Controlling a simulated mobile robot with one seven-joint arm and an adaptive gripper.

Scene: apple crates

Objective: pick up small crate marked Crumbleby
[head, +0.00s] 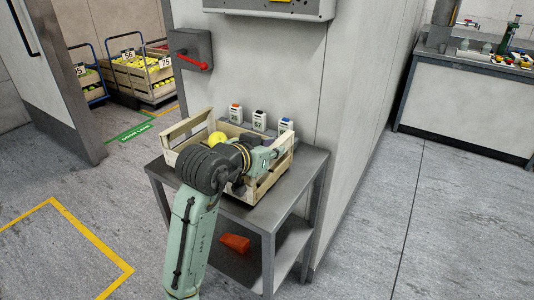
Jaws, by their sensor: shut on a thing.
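A small light-wood crate (184,127) sits on a grey metal table (308,163), with a yellow apple (217,138) showing inside. No Crumbleby marking can be read on the side I see. My arm reaches over the crate from the front and hides much of its middle. My gripper (277,154) is at the crate's right end and appears shut on its wall. The fingertips are partly hidden and small in the head view. I cannot tell whether the crate is clear of the tabletop.
Several small white devices (259,120) stand behind the crate against the wall. An orange object (235,243) lies on the table's lower shelf. A wall box with a red handle (190,49) is above left. Carts of apple crates (145,72) stand beyond the doorway. Floor at right is clear.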

